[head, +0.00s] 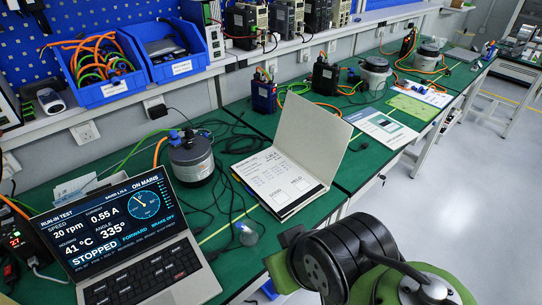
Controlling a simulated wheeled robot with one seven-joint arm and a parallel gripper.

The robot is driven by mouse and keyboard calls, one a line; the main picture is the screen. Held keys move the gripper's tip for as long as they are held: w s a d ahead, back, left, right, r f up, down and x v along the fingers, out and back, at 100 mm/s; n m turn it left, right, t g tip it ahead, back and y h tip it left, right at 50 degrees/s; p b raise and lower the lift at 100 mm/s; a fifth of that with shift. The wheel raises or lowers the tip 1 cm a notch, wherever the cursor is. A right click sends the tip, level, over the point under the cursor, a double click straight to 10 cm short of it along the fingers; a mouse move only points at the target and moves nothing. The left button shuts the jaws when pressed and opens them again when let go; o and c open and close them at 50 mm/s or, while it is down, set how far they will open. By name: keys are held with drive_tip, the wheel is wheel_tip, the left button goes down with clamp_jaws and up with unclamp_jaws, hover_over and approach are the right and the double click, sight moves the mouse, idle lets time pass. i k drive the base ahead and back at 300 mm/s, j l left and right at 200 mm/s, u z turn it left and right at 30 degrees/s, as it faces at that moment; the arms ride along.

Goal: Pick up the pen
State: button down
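I cannot make out a pen with certainty. An open binder (280,188) with a printed sheet lies on the green bench mat, its cover raised; thin dark marks along its edges are too small to identify. My arm, black and green, fills the lower right, in front of the bench edge. My gripper's fingers do not show.
A laptop (128,240) stands open at the front left. A motor (191,158) stands behind it. Loose cables cross the mat (225,205). Blue bins (103,78) sit on the shelf. A small pale object (245,234) lies right of the laptop. Open floor (430,200) is at right.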

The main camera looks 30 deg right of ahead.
sight(239, 225)
drive_tip(key=l+u, duration=0.2)
drive_tip(key=u, duration=0.25)
drive_tip(key=l+u, duration=0.25)
drive_tip(key=u, duration=0.2)
drive_tip(key=l+u, duration=0.2)
drive_tip(key=u, duration=0.25)
drive_tip(key=k+l+u, duration=0.1)
drive_tip(key=u, duration=0.35)
drive_tip(key=k+l+u, duration=0.1)
drive_tip(key=l+u, duration=0.15)
drive_tip(key=u, duration=0.2)
